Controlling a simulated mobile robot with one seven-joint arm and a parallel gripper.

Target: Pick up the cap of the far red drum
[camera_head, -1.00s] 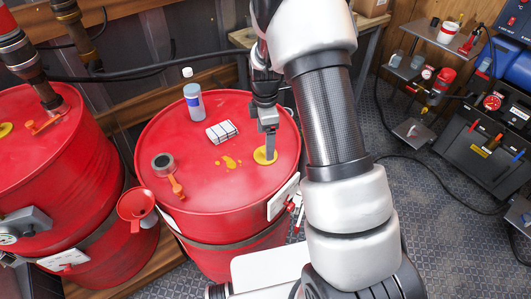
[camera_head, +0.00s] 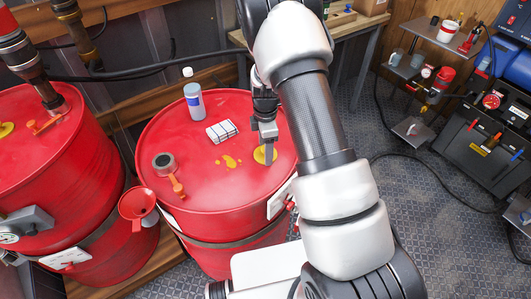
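A round yellow cap (camera_head: 260,154) is on the top of the middle red drum (camera_head: 195,212), towards its right side. My gripper (camera_head: 269,160) points down at this cap, with its fingertips at the cap's right part. The fingers overlap in this view, so I cannot tell whether they are open or closed on the cap. A second red drum (camera_head: 75,150) stands at the left, and another yellow cap (camera_head: 6,129) shows on its top at the picture's edge.
On the middle drum are a bottle (camera_head: 194,101), a white pack (camera_head: 221,131), a tape roll (camera_head: 163,163), an orange tool (camera_head: 177,187) and yellow splashes (camera_head: 228,161). A red funnel (camera_head: 137,204) hangs between the drums. A black toolbox (camera_head: 480,142) stands at right.

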